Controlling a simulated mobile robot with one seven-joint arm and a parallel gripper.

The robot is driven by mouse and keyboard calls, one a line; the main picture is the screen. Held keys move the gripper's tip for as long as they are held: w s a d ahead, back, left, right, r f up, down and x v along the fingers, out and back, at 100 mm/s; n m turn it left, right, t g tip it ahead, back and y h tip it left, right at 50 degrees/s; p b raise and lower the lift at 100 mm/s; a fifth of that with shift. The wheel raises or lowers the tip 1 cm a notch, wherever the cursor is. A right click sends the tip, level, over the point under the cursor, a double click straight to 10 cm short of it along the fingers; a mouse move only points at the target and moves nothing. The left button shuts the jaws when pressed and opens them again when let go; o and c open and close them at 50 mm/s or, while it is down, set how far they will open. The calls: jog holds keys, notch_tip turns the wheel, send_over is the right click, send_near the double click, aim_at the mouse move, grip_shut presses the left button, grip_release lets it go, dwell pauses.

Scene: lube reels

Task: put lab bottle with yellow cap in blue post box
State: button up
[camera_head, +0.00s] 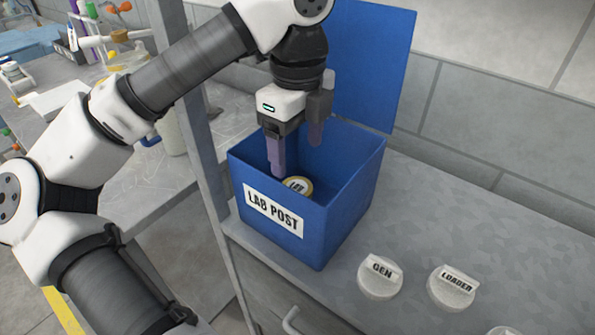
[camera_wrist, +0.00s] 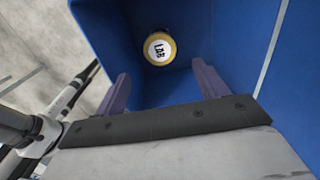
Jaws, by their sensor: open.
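The blue post box (camera_head: 345,215) stands on the grey counter with its lid raised at the back and a "LAB POST" label on its front. The lab bottle's yellow cap (camera_head: 298,187), with a white "LAB" top, shows inside the box near the front wall. In the wrist view the bottle (camera_wrist: 160,47) is seen from above inside the box; its body is mostly hidden. My gripper (camera_head: 297,160) is open, with its purple fingers reaching down into the box opening. In the wrist view the fingers (camera_wrist: 160,88) are spread apart with nothing between them, clear of the cap.
White round lids marked "GEN" (camera_head: 381,277) and "LOADER" (camera_head: 452,288) sit on the counter right of the box. A grey upright post (camera_head: 190,110) stands left of the box. A bench with lab items (camera_head: 110,75) is at the far left.

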notch_tip(320, 180, up, 3)
jog(key=shift+r, duration=0.1)
jog(key=shift+d, duration=0.1)
